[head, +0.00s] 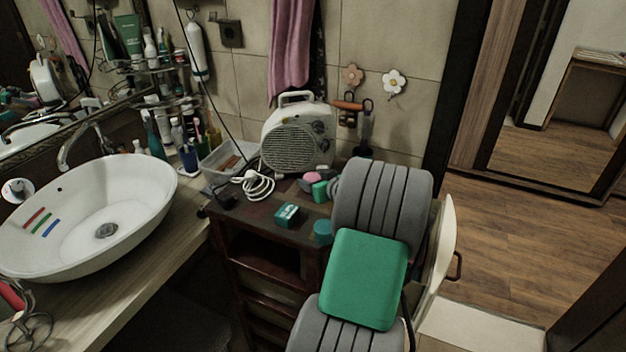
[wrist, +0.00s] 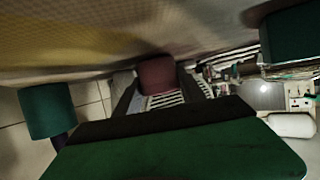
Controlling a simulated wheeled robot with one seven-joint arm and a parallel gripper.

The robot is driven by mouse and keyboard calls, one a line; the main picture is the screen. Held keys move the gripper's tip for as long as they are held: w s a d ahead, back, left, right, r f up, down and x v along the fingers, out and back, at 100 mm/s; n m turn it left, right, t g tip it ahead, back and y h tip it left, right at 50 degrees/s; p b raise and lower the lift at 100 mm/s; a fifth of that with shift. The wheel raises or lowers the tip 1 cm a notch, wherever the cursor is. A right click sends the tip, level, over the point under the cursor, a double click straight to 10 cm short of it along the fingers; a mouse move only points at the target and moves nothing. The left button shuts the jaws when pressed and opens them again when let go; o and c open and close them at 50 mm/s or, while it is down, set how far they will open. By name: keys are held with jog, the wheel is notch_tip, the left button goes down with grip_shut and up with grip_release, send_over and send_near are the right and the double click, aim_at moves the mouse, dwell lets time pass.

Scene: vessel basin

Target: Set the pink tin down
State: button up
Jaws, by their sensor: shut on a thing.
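The pink tin (head: 312,178) shows in the head view near the front of the heater, over the dark cabinet top (head: 262,212). In the wrist view it is a dull reddish block (wrist: 157,77) between the two dark fingers of my gripper (wrist: 157,72), which is shut on it. In the head view my own arm hides most of the gripper. Whether the tin's underside touches the cabinet top cannot be told.
A white heater (head: 298,140), a coiled white cable (head: 255,186) and a clear tray (head: 228,163) are behind. The basin (head: 95,215) is at left.

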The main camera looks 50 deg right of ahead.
jog(key=shift+f, duration=0.2)
jog(key=o, duration=1.3)
jog(key=shift+r, duration=0.1)
jog(key=shift+o, duration=0.2)
